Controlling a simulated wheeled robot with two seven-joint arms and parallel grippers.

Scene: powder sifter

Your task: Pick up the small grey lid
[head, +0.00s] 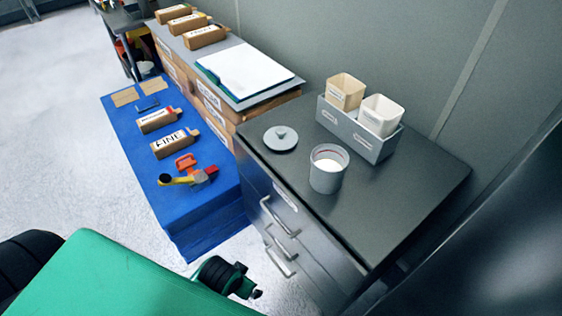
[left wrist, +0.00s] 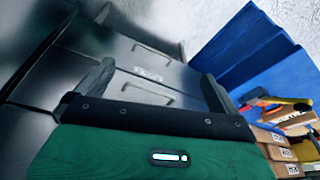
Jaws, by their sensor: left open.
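The small grey lid (head: 281,138) is round with a knob on top. It lies flat on the dark cabinet top (head: 400,215), near its left edge, beside a grey cylindrical container (head: 327,177) with white contents. My left gripper (head: 248,284) is low in front of the cabinet, well apart from the lid. In the left wrist view my left gripper (left wrist: 157,82) shows two spread fingers with nothing between them, facing the drawer fronts. The lid is not in the left wrist view. My right gripper is not in view.
A grey holder (head: 350,135) with two bins stands behind the container. Cabinet handles (head: 281,262) stick out near my left gripper. A blue surface (head: 205,215) carries labelled boxes and an orange-yellow tool. A white sheet (head: 245,77) lies on stacked boxes at the back.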

